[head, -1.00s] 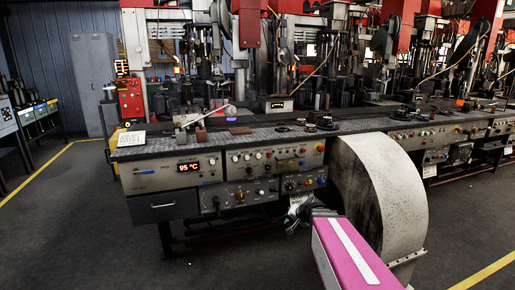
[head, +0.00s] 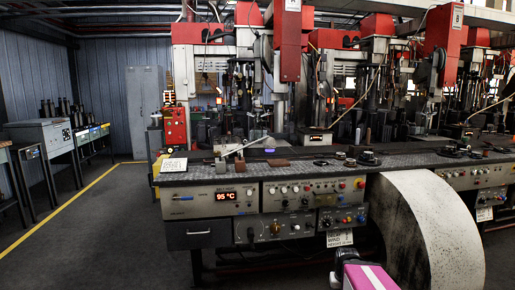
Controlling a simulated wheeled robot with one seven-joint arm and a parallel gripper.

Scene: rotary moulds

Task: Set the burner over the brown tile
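A flat brown tile (head: 278,163) lies on the dark metal bench top, left of centre in the head view. A small upright brown block (head: 240,163) stands to its left. A pale rod-like tool (head: 245,146) slants up to the right behind them; I cannot tell whether it is the burner. A small purple spot (head: 270,151) shows near the tile. My gripper (head: 337,272) is low in front of the bench, below the bench top and well apart from the tile. It is small and partly cut off, so its fingers cannot be made out.
The bench (head: 330,170) has a control panel reading 95 °C (head: 226,196) on its front. A big pale curved guard (head: 425,230) stands at the right. Red-and-grey machine columns (head: 203,60) rise behind the bench top. Open floor (head: 110,220) lies to the left.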

